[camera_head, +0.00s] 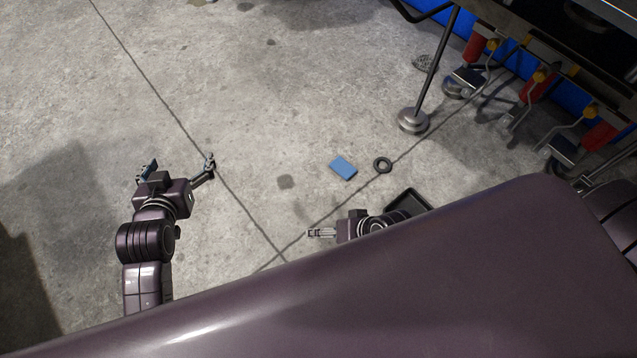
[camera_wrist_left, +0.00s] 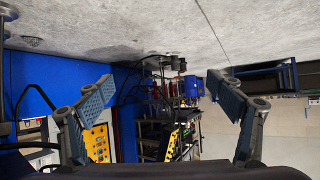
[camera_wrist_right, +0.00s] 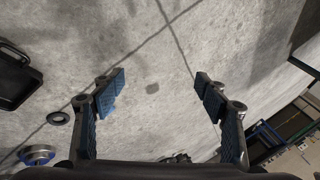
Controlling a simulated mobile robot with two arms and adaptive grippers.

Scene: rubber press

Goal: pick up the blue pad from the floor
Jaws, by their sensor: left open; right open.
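The blue pad (camera_head: 343,167) lies flat on the concrete floor near the middle of the head view. In the right wrist view a bright blue patch of it (camera_wrist_right: 108,98) shows beside the left-hand finger, which partly hides it. My right gripper (camera_head: 321,232) is open and empty, seen edge-on in the head view, lower left of the pad in the picture. In its wrist view the open fingers (camera_wrist_right: 154,85) face the floor. My left gripper (camera_head: 180,164) is open and empty, well left of the pad. Its wrist view looks across the room.
A dark ring (camera_head: 383,165) lies just right of the pad. A black tray (camera_head: 408,200) is below the ring, partly covered by my arm. A round metal foot with a pole (camera_head: 413,121) and a machine with red cylinders (camera_head: 475,45) stand at upper right. Floor at left is clear.

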